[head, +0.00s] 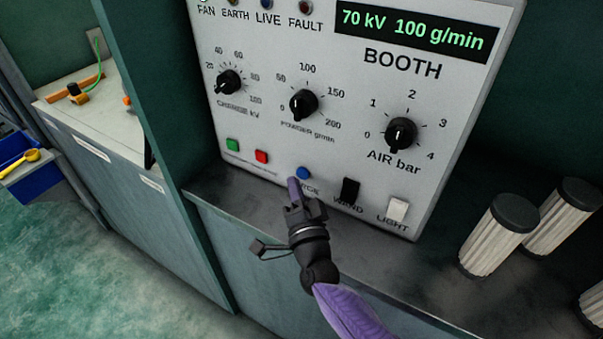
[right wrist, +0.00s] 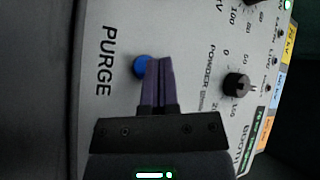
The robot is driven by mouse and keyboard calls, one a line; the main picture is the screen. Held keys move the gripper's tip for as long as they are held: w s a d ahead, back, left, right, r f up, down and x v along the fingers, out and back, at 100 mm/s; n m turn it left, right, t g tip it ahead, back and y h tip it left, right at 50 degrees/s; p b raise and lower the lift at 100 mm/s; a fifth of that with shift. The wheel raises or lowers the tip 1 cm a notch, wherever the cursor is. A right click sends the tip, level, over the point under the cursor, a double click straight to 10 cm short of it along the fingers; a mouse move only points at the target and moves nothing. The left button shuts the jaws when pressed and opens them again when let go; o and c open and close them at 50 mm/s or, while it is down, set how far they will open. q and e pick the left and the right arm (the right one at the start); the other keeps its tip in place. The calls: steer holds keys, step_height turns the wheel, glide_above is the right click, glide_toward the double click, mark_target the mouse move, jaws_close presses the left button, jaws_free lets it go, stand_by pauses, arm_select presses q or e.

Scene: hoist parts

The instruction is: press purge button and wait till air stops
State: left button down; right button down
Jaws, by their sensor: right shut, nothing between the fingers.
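The blue purge button (head: 303,173) sits low on the grey booth control panel (head: 260,130), above its partly covered label. My right gripper (head: 295,188) is just below and left of the button in the head view, with purple fingers shut and empty, pointing at the panel. In the right wrist view the shut fingers (right wrist: 158,62) overlap the edge of the blue button (right wrist: 141,67). I cannot tell whether the fingertips touch it. The left gripper is not in view.
Green (head: 232,145) and red (head: 261,156) buttons are left of the purge button; a black wand switch (head: 348,190) and white light switch (head: 398,209) are right. Pleated filters (head: 498,235) stand on the right of the dark shelf. A blue bin (head: 40,180) is far left.

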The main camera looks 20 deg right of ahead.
steer(key=shift+w+d, duration=0.3)
steer(key=shift+d, duration=0.05)
steer(key=shift+w+d, duration=0.25)
steer(key=shift+d, duration=0.05)
stand_by(0.8)
steer(key=shift+s+a, duration=0.1)
steer(key=shift+s+a+r, duration=0.1)
steer(key=shift+s+a, duration=0.35)
steer(key=shift+a, duration=0.05)
steer(key=shift+a, duration=0.1)
